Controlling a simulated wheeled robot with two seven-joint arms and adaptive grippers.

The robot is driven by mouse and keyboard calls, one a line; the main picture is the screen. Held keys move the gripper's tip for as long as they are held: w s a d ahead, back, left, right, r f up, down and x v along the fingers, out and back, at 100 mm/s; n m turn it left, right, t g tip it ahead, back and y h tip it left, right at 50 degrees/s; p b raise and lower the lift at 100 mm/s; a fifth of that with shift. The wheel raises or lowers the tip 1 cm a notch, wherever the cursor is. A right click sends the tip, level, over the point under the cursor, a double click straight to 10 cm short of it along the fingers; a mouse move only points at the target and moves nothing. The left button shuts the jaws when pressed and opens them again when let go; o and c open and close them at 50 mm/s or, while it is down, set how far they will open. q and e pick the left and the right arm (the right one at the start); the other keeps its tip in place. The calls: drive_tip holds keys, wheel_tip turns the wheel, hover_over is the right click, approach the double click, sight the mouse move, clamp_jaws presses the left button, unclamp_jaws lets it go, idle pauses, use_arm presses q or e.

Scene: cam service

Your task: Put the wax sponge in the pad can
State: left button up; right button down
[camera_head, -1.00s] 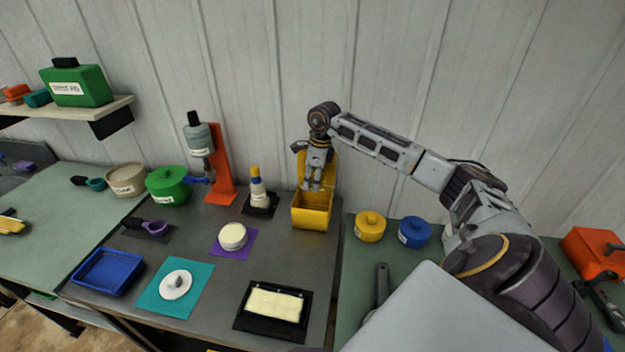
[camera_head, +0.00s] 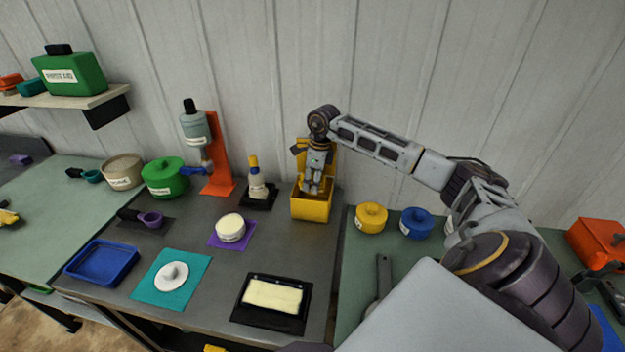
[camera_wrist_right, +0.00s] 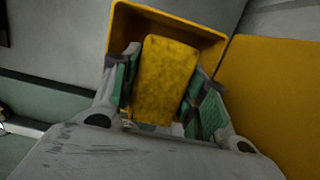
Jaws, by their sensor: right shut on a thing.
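The yellow can with its lid standing open, which I take for the pad can (camera_head: 310,210), stands at the back right of the grey table, against the wall. My right gripper (camera_head: 313,188) points down into its mouth. In the right wrist view, the green-padded fingers are shut on a yellow, dark-speckled block, which I take for the wax sponge (camera_wrist_right: 165,80). The sponge is at the opening of the can, whose rim (camera_wrist_right: 215,36) shows behind it. I cannot tell whether it touches the can floor. My left gripper is not in view.
A white bottle (camera_head: 256,185) on a black base stands just left of the can. A yellow pot (camera_head: 371,218) and a blue pot (camera_head: 416,223) stand to its right. A black tray (camera_head: 241,312) with a cream pad lies in front. Grey tabletop before the can is clear.

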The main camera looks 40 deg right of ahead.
drive_tip(key=shift+f+b, duration=1.6)
drive_tip(key=shift+f, duration=1.1)
drive_tip(key=shift+f+b, duration=0.5)
drive_tip(key=shift+f, duration=0.2)
drive_tip(key=shift+f+b, duration=0.4)
drive_tip(key=shift+f, duration=0.25)
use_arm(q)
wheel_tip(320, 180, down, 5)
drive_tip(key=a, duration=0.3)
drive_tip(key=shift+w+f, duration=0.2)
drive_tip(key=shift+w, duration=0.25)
use_arm(e)
drive_tip(key=shift+f, duration=0.15)
use_arm(q)
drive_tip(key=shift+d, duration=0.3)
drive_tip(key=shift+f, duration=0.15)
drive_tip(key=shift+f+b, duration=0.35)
drive_tip(key=shift+b, duration=0.2)
use_arm(e)
drive_tip(key=shift+f, duration=0.6)
drive_tip(key=c, duration=0.7)
unclamp_jaws()
